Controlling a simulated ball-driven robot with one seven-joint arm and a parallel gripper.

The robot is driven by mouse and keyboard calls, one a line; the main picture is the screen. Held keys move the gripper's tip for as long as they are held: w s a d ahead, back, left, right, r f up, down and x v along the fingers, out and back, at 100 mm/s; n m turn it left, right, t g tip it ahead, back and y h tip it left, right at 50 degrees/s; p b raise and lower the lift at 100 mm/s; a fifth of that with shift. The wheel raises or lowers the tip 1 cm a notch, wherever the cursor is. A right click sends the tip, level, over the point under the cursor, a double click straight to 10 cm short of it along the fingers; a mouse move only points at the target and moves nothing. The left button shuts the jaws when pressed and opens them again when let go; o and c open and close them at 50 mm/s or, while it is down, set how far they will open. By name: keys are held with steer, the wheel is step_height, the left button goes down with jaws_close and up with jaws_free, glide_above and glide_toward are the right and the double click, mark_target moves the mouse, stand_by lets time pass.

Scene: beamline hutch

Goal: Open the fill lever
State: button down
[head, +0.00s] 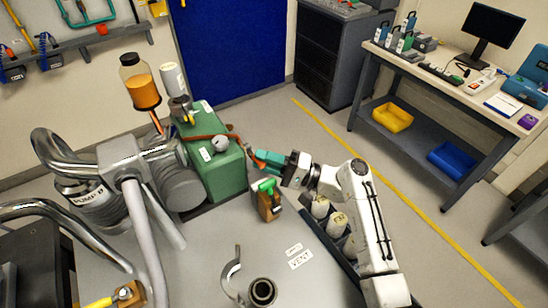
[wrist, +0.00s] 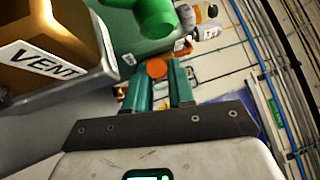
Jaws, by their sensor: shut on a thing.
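An orange lever (head: 207,136) runs across the top of the green box (head: 228,178) toward my gripper. I take it as the fill lever, but I cannot read a fill label. My gripper (head: 259,156) is at the box's right side, its teal fingers reaching left. In the wrist view, the lever's round orange end (wrist: 157,68) sits between the fingertips of my gripper (wrist: 168,72), which is shut on it. The fingers partly hide the lever's end in the head view.
A brass block (head: 268,205) with a green handle (head: 265,185) stands close below my gripper; the wrist view shows its VENT label (wrist: 45,62). A bottle of orange liquid (head: 140,85) and steel pump pipes (head: 75,150) stand left. Open floor lies right.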

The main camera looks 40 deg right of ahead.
steer(key=shift+a, duration=0.1)
steer(key=c, duration=1)
jaws_free()
steer(key=shift+c, duration=0.2)
steer(key=r+v, duration=0.2)
steer(key=v, duration=1.5)
steer(key=shift+s+r, duration=0.2)
steer(key=shift+r, duration=0.1)
steer(key=shift+c, duration=0.3)
